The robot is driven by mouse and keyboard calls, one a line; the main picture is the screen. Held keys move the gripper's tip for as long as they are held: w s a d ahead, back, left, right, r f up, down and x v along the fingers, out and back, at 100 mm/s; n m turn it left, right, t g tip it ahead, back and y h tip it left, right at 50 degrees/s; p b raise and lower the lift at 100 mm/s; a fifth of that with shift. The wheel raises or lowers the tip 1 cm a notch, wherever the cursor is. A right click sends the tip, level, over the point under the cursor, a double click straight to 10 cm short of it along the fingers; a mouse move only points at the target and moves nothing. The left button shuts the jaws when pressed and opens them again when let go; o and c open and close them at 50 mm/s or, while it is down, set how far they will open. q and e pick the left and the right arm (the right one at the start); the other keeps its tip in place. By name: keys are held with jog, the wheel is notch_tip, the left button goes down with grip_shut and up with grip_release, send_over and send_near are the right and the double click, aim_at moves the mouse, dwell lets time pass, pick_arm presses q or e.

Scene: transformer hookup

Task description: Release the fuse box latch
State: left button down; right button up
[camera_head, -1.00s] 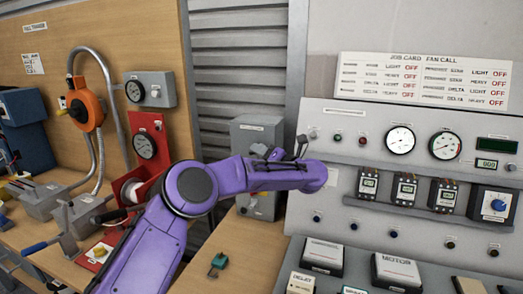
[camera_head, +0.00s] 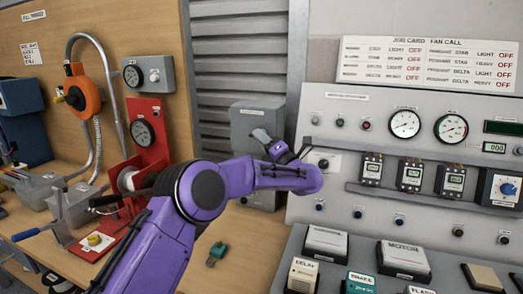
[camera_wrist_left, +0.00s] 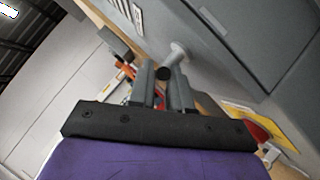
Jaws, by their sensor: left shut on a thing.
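The grey fuse box (camera_head: 250,122) stands against the shutter at the back, behind my left gripper. My left gripper (camera_head: 276,146) is at the front of the box, and the arm covers much of its lower part. In the left wrist view, the grey box face (camera_wrist_left: 225,45) fills the upper right. A light grey stem with a dark round end, which looks like the latch (camera_wrist_left: 164,73), sits between the fingertips of my left gripper (camera_wrist_left: 166,84). The fingers are shut on it. How far the latch is turned is hard to tell. My right gripper is not in view.
A control panel (camera_head: 345,130) with dials and switches stands close on the right. A red stand (camera_head: 147,140) with a gauge and an orange reel (camera_head: 84,98) are on the left. A small green-topped part (camera_head: 217,250) lies on the wooden bench (camera_head: 245,265).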

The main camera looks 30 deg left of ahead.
pick_arm(q)
jog(key=c, duration=1.1)
grip_release()
jog(key=shift+c, duration=0.2)
jog(key=shift+d, duration=0.1)
jog(key=b+v, duration=0.2)
jog(key=v, duration=0.8)
jog(key=shift+f+b, duration=0.2)
jog(key=shift+b, duration=0.15)
jog(key=shift+d, duration=0.15)
